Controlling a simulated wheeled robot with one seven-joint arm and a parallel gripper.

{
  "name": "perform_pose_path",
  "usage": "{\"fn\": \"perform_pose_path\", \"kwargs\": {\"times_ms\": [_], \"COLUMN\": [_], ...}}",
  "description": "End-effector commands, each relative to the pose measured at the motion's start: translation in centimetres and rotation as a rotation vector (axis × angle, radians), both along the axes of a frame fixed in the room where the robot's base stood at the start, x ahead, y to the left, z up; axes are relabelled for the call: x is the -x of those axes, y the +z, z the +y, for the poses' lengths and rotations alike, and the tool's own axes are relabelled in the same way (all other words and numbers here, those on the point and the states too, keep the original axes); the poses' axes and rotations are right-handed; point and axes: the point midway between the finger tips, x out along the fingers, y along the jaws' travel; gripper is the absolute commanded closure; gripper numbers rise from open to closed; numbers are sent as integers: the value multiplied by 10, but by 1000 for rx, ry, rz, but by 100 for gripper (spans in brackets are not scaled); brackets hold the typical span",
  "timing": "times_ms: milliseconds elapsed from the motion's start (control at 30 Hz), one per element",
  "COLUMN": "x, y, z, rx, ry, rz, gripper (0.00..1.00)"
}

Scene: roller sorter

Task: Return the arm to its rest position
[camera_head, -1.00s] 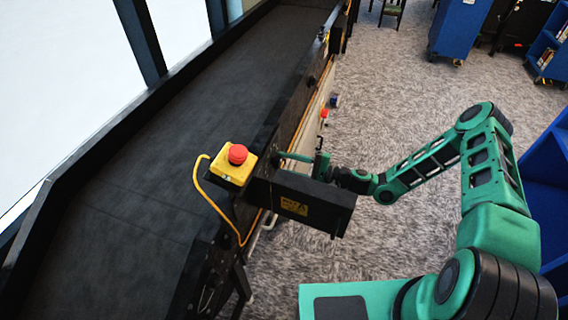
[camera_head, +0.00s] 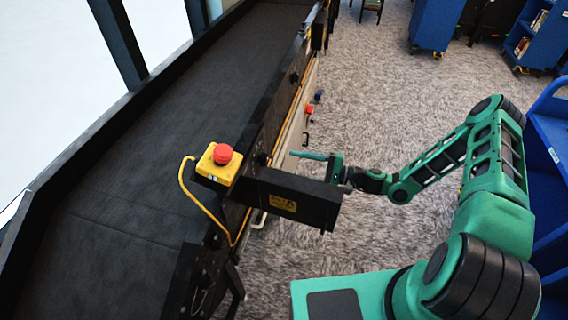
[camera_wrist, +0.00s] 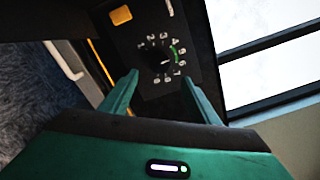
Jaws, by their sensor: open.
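My gripper (camera_head: 308,155) is open and empty on the outer side of the black conveyor (camera_head: 150,130), over the carpet. Its green fingers point left toward the conveyor's side, with a gap between. In the wrist view the spread fingers (camera_wrist: 160,88) frame a black dial (camera_wrist: 158,61) with white numbers and a green mark on a dark panel. Nothing is between the fingers. My green and black arm is bent, with its elbow raised at right in the head view. The dial's face is hidden in the head view.
A yellow box with a red emergency button (camera_head: 223,153) and a yellow cable sits on the conveyor's edge. A black box with a yellow label (camera_head: 282,204) juts out just below my gripper. Blue shelving (camera_head: 550,150) stands close on the right. Grey carpet (camera_head: 390,100) is free between.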

Motion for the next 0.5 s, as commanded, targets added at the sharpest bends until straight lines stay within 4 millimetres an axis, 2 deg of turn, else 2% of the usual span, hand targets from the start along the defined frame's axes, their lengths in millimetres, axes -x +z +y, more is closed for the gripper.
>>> {"fn": "perform_pose_path", "kwargs": {"times_ms": [200,500], "x": [6,7], "y": [0,0], "z": [-17,-18], "rx": [0,0], "ry": [0,1], "rz": [0,0], "gripper": [45,45]}}
